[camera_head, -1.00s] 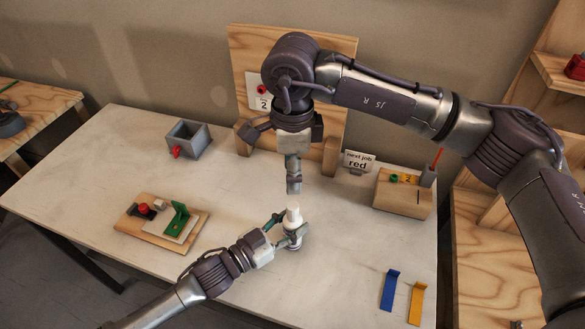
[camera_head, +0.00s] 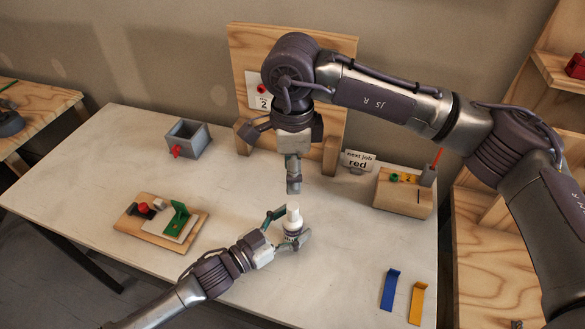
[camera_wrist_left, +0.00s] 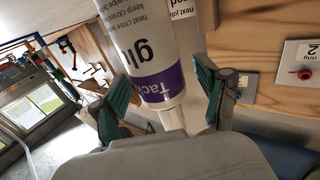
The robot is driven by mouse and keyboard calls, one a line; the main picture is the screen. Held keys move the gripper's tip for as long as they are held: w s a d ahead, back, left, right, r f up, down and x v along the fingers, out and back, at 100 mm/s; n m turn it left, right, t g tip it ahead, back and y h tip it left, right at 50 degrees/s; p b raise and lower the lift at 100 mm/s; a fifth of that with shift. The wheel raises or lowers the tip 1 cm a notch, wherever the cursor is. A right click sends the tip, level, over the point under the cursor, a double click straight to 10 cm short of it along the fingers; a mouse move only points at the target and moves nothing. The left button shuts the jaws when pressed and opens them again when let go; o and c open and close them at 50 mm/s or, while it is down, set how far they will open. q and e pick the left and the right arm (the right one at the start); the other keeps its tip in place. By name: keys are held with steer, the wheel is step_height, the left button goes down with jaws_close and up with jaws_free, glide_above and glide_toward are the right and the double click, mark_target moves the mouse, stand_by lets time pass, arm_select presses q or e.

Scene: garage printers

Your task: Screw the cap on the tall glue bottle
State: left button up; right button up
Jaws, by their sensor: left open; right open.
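The white glue bottle (camera_head: 292,226) stands upright on the table, with a narrower white top (camera_head: 293,208). I cannot tell whether that top is a separate cap or how firmly it sits. In the left wrist view the bottle (camera_wrist_left: 150,50) shows a purple label band and a narrow white end. My left gripper (camera_head: 289,229) is open around the bottle, with gaps between fingers and bottle in the left wrist view (camera_wrist_left: 165,98). My right gripper (camera_head: 293,187) points down just above the bottle top, open, its fingers seen nearly edge-on. I see nothing in it.
A grey open box (camera_head: 189,138) stands at the back left. A wooden board with small parts (camera_head: 147,229) lies at the left. A wooden block (camera_head: 402,199) and a "next job red" sign (camera_head: 358,161) stand right. Blue (camera_head: 389,290) and yellow (camera_head: 416,303) strips lie at front right.

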arm_select(q)
steer(key=v, duration=1.2)
steer(key=shift+s, duration=0.1)
